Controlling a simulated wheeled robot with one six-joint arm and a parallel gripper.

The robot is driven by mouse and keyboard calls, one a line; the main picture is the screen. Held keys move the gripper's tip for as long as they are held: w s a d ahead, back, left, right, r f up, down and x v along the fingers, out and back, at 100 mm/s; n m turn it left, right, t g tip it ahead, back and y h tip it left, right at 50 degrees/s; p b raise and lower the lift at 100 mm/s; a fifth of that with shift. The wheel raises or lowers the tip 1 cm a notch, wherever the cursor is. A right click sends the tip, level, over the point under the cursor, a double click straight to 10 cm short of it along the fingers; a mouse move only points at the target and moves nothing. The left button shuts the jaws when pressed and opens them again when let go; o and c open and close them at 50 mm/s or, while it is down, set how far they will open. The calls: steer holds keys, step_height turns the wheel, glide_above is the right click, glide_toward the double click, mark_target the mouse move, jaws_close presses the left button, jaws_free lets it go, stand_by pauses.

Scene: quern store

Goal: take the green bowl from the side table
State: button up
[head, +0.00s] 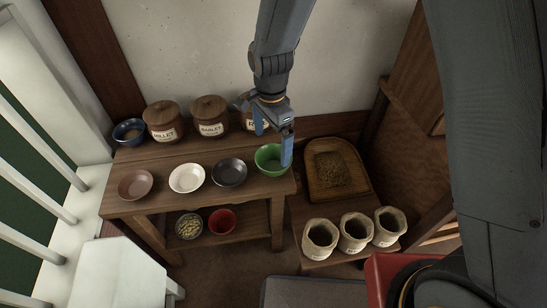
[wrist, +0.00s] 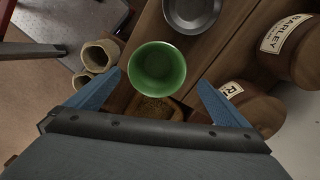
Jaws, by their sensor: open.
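The green bowl (head: 268,160) stands upright at the right end of the wooden side table (head: 205,152), next to a dark grey bowl (head: 229,172). My gripper (head: 273,140) is above the bowl, and one blue finger hides part of its right side in the head view. In the wrist view the green bowl (wrist: 157,68) looks empty and lies just beyond the gap between the two blue fingertips of my gripper (wrist: 158,80). The jaws are apart with nothing between them. I cannot tell the exact height of the fingers over the bowl.
A white bowl (head: 187,178) and a brown bowl (head: 135,184) stand farther left. Lidded jars (head: 209,118) line the back, one partly behind my gripper. A wooden grain tray (head: 337,170) and open sacks (head: 355,232) are to the right. A red bowl (head: 222,221) sits on the lower shelf.

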mark_target(273, 168)
steer(key=f, duration=0.2)
steer(key=shift+d+f, duration=0.25)
steer(key=shift+f, duration=0.05)
steer(key=shift+s+f+p, duration=0.1)
steer(key=shift+f+p, duration=0.25)
steer(key=shift+f, duration=1.9)
steer(key=shift+c, duration=0.3)
steer(key=c, duration=0.9)
steer(key=shift+r, duration=0.1)
